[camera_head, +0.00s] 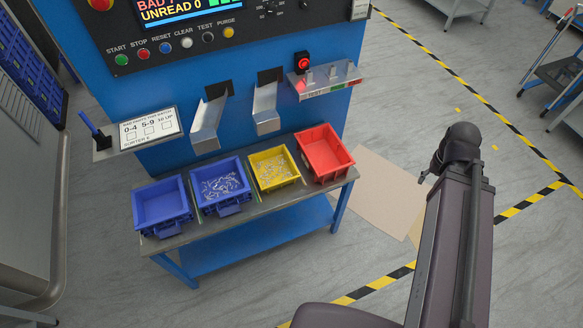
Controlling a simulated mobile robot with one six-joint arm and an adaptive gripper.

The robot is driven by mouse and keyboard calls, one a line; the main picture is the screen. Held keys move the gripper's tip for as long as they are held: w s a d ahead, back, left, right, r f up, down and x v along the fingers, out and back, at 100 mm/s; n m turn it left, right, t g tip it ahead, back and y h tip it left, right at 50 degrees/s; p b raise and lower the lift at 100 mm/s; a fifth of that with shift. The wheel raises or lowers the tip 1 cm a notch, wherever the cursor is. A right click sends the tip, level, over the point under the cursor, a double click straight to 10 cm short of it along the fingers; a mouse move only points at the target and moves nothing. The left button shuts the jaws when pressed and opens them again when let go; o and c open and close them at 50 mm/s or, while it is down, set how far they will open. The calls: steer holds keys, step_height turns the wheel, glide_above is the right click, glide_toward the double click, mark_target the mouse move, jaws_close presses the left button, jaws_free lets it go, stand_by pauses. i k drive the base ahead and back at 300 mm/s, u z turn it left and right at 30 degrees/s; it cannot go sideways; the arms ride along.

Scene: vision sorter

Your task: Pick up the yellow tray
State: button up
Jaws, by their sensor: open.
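The yellow tray (282,183) sits on the bench below the sorter, between a blue tray and the red tray. It holds many small grey metal parts. My arm stands at the right of the picture, with its dark wrist at the top. A small dark part of my gripper (426,177) shows left of the wrist; the rest is hidden behind the arm. The gripper is open, to the right of the bench and well apart from the yellow tray. Nothing is seen in it.
The red tray (324,158) looks empty. A blue tray (222,208) with small parts and an empty-looking blue tray (163,225) stand at left. Metal chutes (209,122) and a test shelf (325,82) overhang the bench (262,203). Floor is open in front; a cardboard sheet (375,195) lies right.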

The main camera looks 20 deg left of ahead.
mark_target(273, 169)
steer(key=z, duration=1.15)
steer(key=k, duration=0.85)
steer(key=u, duration=2.05)
